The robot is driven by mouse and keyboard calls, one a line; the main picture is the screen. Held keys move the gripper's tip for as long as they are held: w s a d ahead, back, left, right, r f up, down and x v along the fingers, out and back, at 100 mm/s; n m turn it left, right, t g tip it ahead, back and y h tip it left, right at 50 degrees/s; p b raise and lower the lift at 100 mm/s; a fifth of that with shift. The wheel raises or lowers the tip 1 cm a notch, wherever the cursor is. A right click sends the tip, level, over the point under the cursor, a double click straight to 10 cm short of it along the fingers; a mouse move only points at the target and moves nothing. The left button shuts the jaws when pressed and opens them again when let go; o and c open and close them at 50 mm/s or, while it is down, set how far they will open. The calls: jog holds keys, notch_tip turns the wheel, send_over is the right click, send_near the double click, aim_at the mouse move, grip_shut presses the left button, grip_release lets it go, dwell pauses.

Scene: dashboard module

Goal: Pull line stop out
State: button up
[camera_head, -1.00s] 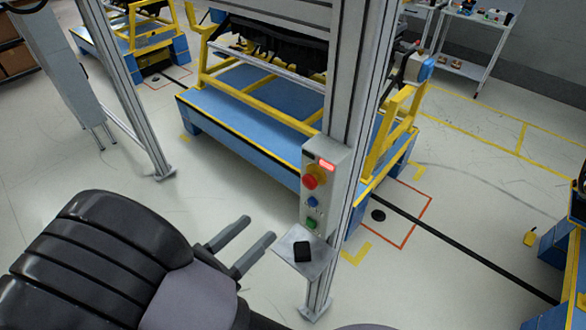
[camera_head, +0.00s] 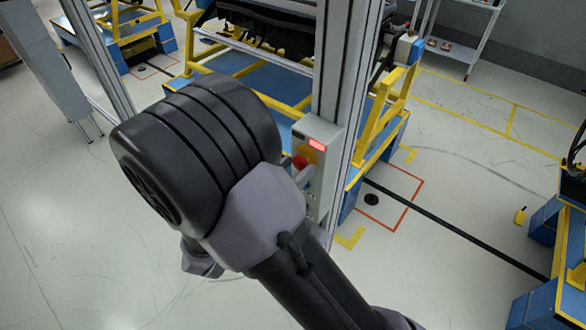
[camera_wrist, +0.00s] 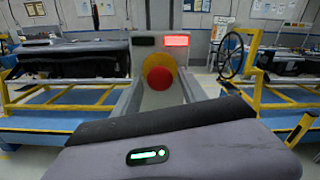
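The line stop is a round red button (camera_head: 300,162) on a yellow base, on the front of a grey control box (camera_head: 318,150) fixed to a metal post. In the wrist view the red button (camera_wrist: 158,82) and its yellow surround face me near the middle, just beyond my dark grey wrist body. A red lamp (camera_head: 317,143) is lit above it and also shows in the wrist view (camera_wrist: 176,41). My arm covers the lower left of the box in the head view.
The metal post (camera_head: 345,90) stands right beside the box. Behind it is a blue and yellow stand (camera_head: 384,125) carrying a dark dashboard. Another blue and yellow stand (camera_head: 560,235) is at the right edge. The floor (camera_head: 440,290) at lower right is mostly clear.

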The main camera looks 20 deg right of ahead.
grip_shut()
dwell(1.2)
